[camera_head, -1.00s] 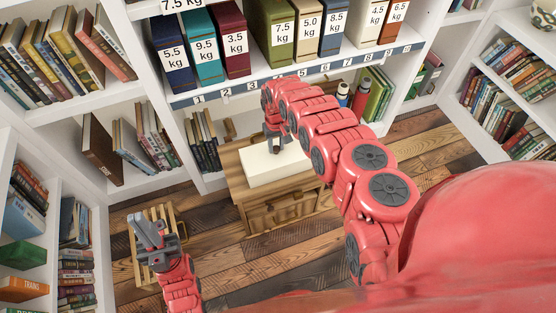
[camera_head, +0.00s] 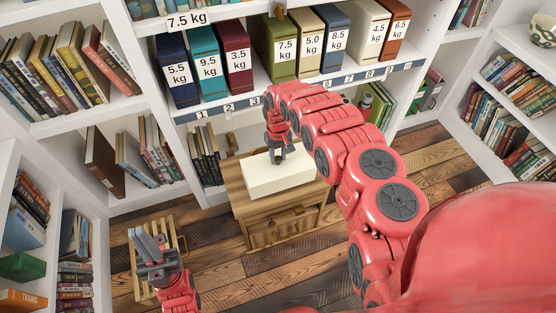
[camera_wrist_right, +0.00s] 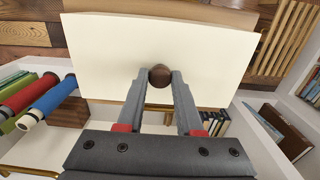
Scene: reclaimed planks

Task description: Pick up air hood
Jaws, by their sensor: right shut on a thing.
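The air hood appears to be the pale cream box (camera_head: 280,181) with a round brown knob (camera_wrist_right: 159,76). It sits on top of a wooden cabinet (camera_head: 262,227) in the head view, and its cream face (camera_wrist_right: 110,60) fills the upper part of the right wrist view. My right gripper (camera_head: 278,160) points down at the box; in the wrist view its two fingers (camera_wrist_right: 159,80) are closed around the knob. Whether the box is lifted off the cabinet cannot be told. My left gripper (camera_head: 150,243) is at lower left, away from the box; its finger gap is unclear.
A shelf edge (camera_head: 240,103) with numbered tags runs behind the box, bearing several weight-labelled binders (camera_head: 235,58). Bookshelves stand on both sides. A slatted wooden item (camera_head: 178,238) is on the floor under my left gripper. The plank floor (camera_head: 440,155) is clear at right.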

